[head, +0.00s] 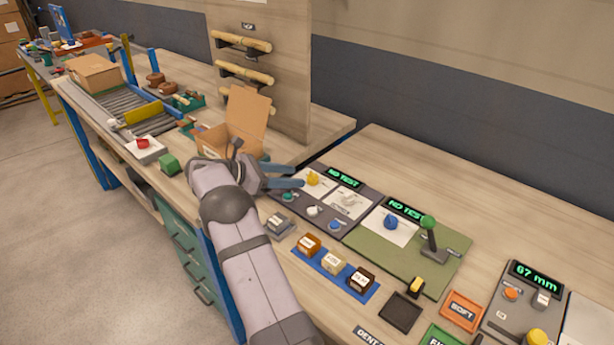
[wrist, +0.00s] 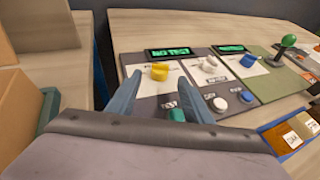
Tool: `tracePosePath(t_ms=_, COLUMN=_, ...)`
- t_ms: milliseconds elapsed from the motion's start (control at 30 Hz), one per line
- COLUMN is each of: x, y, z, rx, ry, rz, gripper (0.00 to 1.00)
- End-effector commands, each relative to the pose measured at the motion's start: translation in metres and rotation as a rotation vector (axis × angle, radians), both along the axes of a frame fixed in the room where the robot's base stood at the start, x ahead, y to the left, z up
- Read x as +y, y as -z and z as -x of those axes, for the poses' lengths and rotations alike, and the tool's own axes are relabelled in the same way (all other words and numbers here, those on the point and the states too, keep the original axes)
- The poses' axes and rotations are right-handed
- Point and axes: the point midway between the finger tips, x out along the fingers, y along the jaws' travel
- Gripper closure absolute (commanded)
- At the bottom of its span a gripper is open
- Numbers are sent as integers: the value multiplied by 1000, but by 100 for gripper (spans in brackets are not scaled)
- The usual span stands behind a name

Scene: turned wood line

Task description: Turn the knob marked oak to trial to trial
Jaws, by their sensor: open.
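Three knobs stand on white plates: a yellow knob (head: 312,179), a white knob (head: 348,198) and a blue knob (head: 390,222). In the wrist view they are the yellow knob (wrist: 159,71), the white knob (wrist: 208,64) and the blue knob (wrist: 248,60). The plate lettering is too small to read, so I cannot tell which is marked oak. My gripper (head: 300,176) is open and empty, just left of the yellow knob. In the wrist view my gripper (wrist: 160,77) has its two blue-grey fingers framing the yellow knob, apart from it.
The grey panel (head: 373,207) carries teal, white and blue buttons. A green panel (head: 440,285) has a green-topped lever (head: 430,235). Displays read NO TEST. A blue tray (head: 318,268) of wood blocks lies in front. An open carton (head: 238,130) stands behind my gripper.

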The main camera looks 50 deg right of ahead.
Motion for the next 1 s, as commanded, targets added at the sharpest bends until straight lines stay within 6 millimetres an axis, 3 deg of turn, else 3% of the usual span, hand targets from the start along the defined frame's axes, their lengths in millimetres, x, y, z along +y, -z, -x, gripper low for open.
tracePosePath(t_ms=400, x=-43, y=18, z=19, rx=-1, ry=2, rz=-1, gripper=54)
tracePosePath(t_ms=867, x=-52, y=23, z=22, rx=-2, ry=1, rz=0, gripper=54)
tracePosePath(t_ms=1000, x=-52, y=23, z=22, rx=-2, ry=1, rz=0, gripper=87)
